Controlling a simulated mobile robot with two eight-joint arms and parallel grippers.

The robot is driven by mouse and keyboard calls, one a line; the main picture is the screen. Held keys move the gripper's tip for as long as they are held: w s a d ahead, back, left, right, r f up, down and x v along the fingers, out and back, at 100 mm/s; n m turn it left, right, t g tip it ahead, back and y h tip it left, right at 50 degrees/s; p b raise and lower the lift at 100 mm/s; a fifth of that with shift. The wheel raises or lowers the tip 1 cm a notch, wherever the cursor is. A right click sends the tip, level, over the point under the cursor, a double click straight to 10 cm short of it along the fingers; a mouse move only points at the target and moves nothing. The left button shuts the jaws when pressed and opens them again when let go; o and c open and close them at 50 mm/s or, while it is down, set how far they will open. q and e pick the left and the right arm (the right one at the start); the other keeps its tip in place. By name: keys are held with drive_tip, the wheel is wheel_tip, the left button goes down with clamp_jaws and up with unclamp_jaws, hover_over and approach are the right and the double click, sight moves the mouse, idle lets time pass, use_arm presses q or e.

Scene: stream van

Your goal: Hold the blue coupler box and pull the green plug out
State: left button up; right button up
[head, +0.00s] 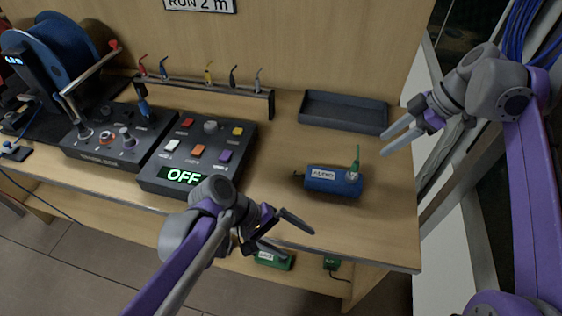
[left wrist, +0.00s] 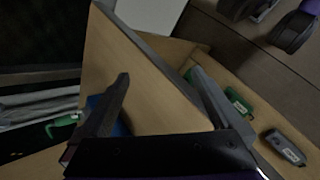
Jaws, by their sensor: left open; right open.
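The blue coupler box (head: 322,183) lies on the right part of the wooden bench, with a white label on its side. The green plug (head: 356,158) stands upright in a light socket at the box's right end. My left gripper (head: 298,240) is open and empty at the bench's front edge, in front of the box and apart from it. My right gripper (head: 386,142) is open and empty, to the right of the plug, not touching it. In the left wrist view, a blue part, probably the box (left wrist: 94,101), is mostly hidden behind a finger.
A dark tray (head: 343,113) sits behind the box. A black control panel (head: 229,164) reading OFF stands to its left, with a tool rack (head: 200,86) behind. Green boxes (head: 273,260) lie on the lower shelf. The bench between panel and box is clear.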

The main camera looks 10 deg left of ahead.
sight(316, 178)
use_arm(q)
drive_tip(key=w+r+h, duration=0.1)
drive_tip(key=w+d+n+h, duration=0.1)
drive_tip(key=w, duration=0.1)
drive_tip(key=w+r+n, duration=0.1)
drive_tip(key=w, duration=0.1)
drive_tip(key=shift+d+r+g+h, duration=0.15)
drive_tip(key=shift+r+g+h, duration=0.2)
drive_tip(key=shift+g+h, duration=0.05)
drive_tip(key=w+a+n, duration=0.1)
drive_tip(key=w, duration=0.1)
drive_tip(key=w+n, duration=0.1)
drive_tip(key=w, duration=0.1)
drive_tip(key=w+a+n, duration=0.1)
drive_tip(key=w, duration=0.1)
drive_tip(key=shift+w+a+r+n+h, duration=0.15)
drive_tip(key=shift+a+r+n+h, duration=0.15)
drive_tip(key=shift+a+r+n, duration=0.1)
drive_tip(key=w+a+n, duration=0.1)
drive_tip(key=w+n, duration=0.1)
drive_tip(key=w+a+n, duration=0.2)
drive_tip(key=w, duration=0.1)
drive_tip(key=w+a+n+h, duration=0.1)
drive_tip(key=w+a, duration=0.1)
drive_tip(key=w, duration=0.1)
drive_tip(key=shift+w+a+f+n, duration=0.15)
drive_tip(key=shift+w+f+n, duration=0.05)
drive_tip(key=shift+f+n, duration=0.2)
drive_tip(key=x, duration=1)
drive_tip(key=shift+d, duration=0.3)
